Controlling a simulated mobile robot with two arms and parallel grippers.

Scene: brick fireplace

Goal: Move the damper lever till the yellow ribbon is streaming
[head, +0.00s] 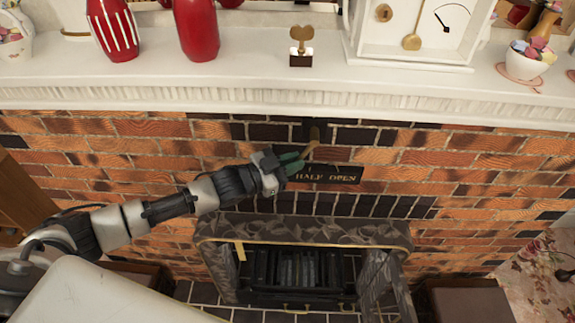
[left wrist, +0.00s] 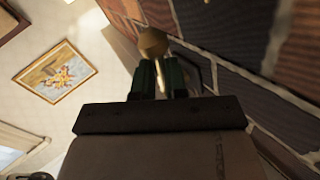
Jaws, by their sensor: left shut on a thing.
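The damper lever (head: 310,146) comes out of a dark fitting (head: 315,128) in the brick wall under the mantel. My left gripper (head: 296,161) is shut on its lower end, with green fingertips around it. In the left wrist view the lever's round brass-coloured end (left wrist: 153,42) shows just beyond the fingers (left wrist: 160,74), with part of its shaft between them. A dark plate reading "HALF OPEN" (head: 325,174) is fixed below the lever. The short yellow ribbon (head: 240,251) hangs down at the upper left of the fireplace opening. My right gripper is out of view.
The white mantel shelf (head: 240,88) juts out above the lever.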

